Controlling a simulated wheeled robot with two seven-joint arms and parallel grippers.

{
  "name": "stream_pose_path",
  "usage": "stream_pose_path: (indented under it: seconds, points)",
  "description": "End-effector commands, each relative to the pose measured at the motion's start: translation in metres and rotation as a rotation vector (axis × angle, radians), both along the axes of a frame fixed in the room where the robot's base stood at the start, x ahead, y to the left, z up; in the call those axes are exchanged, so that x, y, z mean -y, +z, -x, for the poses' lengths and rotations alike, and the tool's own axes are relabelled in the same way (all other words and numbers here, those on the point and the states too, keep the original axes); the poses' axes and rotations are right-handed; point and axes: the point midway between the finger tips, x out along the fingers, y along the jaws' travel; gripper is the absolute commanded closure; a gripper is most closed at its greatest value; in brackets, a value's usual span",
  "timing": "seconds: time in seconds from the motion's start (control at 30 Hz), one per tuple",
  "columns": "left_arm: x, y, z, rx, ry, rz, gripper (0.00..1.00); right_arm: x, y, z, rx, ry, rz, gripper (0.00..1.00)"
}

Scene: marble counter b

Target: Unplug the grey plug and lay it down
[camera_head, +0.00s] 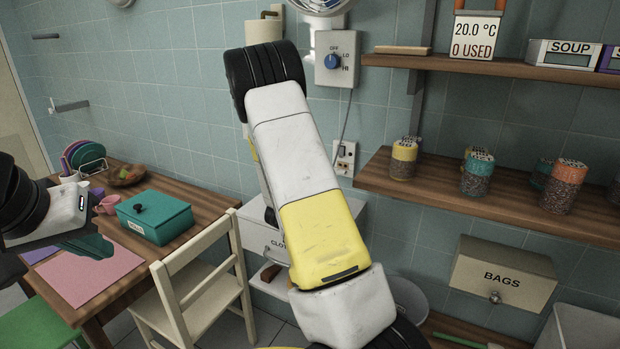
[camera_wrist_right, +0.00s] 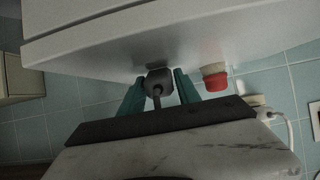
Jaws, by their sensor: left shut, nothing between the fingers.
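The grey plug (camera_wrist_right: 158,82) shows in the right wrist view, with a dark cord coming from it toward the camera. It sits against the underside or face of a white surface (camera_wrist_right: 160,42); whether it is seated in a socket is hidden. My right gripper (camera_wrist_right: 160,86) has its teal fingers on both sides of the plug, with narrow gaps beside it. In the head view my right arm hides this gripper, and I cannot make out the grey plug there. My left gripper (camera_head: 97,246) is shut and empty, above the pink mat (camera_head: 85,280) at the left.
A wooden table (camera_head: 180,190) bears a teal box (camera_head: 155,215) and a pink cup (camera_head: 108,204). A cream chair (camera_head: 195,280) stands before it. A wall outlet (camera_head: 344,158) is below a dial box (camera_head: 337,60). Shelves with jars (camera_head: 404,158) are right. A red-and-white part (camera_wrist_right: 215,80) sits beside my right finger.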

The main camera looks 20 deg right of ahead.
Motion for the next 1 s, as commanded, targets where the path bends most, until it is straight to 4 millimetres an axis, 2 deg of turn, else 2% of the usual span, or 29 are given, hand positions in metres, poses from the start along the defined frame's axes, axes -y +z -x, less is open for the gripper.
stream_pose_path:
  seconds: [0.03, 0.1, 0.43, 0.8, 1.0]
  points:
    - [0.000, 0.000, 0.000, 0.000, 0.000, 0.000, 1.00, 0.000, 0.000, 0.000, 0.000, 0.000, 0.000, 0.49]
    - [0.000, 0.000, 0.000, 0.000, 0.000, 0.000, 1.00, 0.000, 0.000, 0.000, 0.000, 0.000, 0.000, 0.41]
    - [0.000, 0.000, 0.000, 0.000, 0.000, 0.000, 1.00, -0.003, 0.002, 0.002, 0.000, 0.001, 0.000, 0.41]
    - [0.000, 0.000, 0.000, 0.000, 0.000, 0.000, 1.00, -0.041, 0.030, 0.034, 0.000, 0.003, -0.002, 0.41]
    - [0.000, 0.000, 0.000, 0.000, 0.000, 0.000, 1.00, -0.051, 0.038, 0.043, -0.001, 0.000, 0.001, 0.41]
